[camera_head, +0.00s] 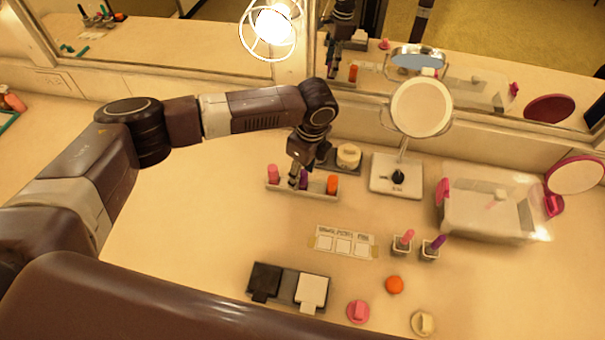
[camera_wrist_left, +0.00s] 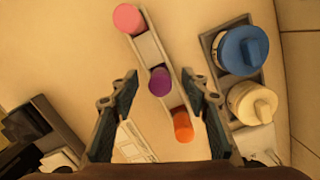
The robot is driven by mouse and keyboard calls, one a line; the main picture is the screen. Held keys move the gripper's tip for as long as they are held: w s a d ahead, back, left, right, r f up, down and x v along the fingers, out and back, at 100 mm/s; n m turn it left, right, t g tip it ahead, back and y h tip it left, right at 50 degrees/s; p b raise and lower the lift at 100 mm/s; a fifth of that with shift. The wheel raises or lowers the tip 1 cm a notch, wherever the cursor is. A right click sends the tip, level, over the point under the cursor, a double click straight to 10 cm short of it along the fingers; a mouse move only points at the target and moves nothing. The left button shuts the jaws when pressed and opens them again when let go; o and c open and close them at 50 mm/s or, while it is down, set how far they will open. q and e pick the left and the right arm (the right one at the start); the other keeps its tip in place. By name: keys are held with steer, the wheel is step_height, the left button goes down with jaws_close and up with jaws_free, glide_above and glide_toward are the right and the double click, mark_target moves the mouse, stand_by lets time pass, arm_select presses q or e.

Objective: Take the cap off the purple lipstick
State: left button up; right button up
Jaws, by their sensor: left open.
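The purple lipstick (camera_head: 303,178) stands in the middle of a narrow white holder, between a pink one and an orange one; my gripper partly hides it in the head view. In the left wrist view its round purple top (camera_wrist_left: 160,82) shows from above. My left gripper (camera_wrist_left: 159,77) is open, pointing down, with one fingertip on each side of the purple top; I cannot tell whether they touch it. In the head view the left gripper (camera_head: 298,178) is right at the holder. My right gripper is not in view.
The pink lipstick (camera_wrist_left: 128,18) and orange lipstick (camera_wrist_left: 183,126) stand close on either side. Blue (camera_wrist_left: 240,50) and cream (camera_wrist_left: 252,102) lidded jars sit beside the holder. A round mirror (camera_head: 421,108) stands behind. Pink and purple items (camera_head: 434,245) stand in small cups at right.

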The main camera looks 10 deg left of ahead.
arm_select(q)
steer(key=c, duration=0.8)
step_height(320, 180, up, 9)
steer(key=shift+r+b, duration=0.15)
steer(key=shift+b, duration=0.65)
steer(key=shift+r, duration=0.35)
step_height(320, 180, up, 4)
steer(key=r+p, duration=0.1)
steer(key=p, duration=0.5)
glide_above(302, 173)
steer(key=shift+d+f, duration=0.1)
steer(key=shift+f, duration=0.15)
